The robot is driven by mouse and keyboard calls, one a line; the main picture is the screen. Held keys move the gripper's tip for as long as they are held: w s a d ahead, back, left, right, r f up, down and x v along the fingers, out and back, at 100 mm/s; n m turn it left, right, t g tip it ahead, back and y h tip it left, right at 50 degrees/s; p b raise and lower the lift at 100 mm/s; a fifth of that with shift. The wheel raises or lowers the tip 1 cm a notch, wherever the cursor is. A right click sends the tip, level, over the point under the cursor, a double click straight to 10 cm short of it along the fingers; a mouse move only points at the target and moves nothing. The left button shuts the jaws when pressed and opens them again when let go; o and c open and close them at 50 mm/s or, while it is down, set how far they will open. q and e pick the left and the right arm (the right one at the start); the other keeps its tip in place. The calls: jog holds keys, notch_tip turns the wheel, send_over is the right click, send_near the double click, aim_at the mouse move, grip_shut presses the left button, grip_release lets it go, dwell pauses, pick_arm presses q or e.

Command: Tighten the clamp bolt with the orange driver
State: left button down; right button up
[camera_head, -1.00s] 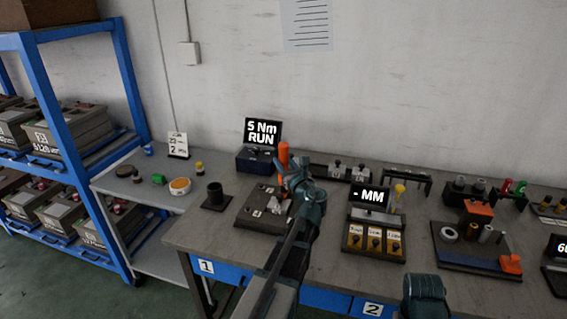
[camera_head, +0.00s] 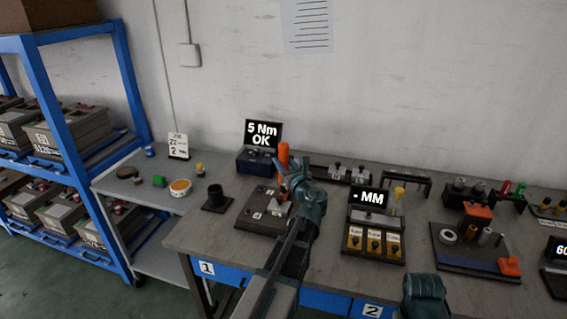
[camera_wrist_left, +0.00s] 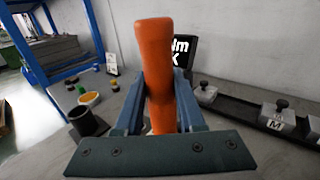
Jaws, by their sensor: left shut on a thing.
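The orange driver (camera_head: 283,154) stands upright over the dark clamp plate (camera_head: 249,219) on the bench. My left gripper (camera_head: 286,170) is shut on the driver. In the left wrist view the orange handle (camera_wrist_left: 154,60) rises between the two blue fingers (camera_wrist_left: 158,100). The driver's tip and the clamp bolt are hidden behind my gripper and arm. A light metal block (camera_head: 279,206) shows on the plate beside my arm. The torque display (camera_head: 262,134) behind the driver reads "5 Nm OK". The dark round part at the bottom of the head view is on my right side; its jaws do not show.
A black cup holder (camera_head: 216,199) stands left of the plate. A gauge box with an "MM" display (camera_head: 369,198) stands to the right. A rail with grey blocks (camera_head: 345,174) lies behind. A side table (camera_head: 137,187) holds small parts. Bare bench lies in front of the gauge box.

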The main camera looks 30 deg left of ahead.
aim_at(286, 154)
pick_arm(q)
jog(key=shift+r+p, duration=1.8)
jog(key=shift+r, duration=0.25)
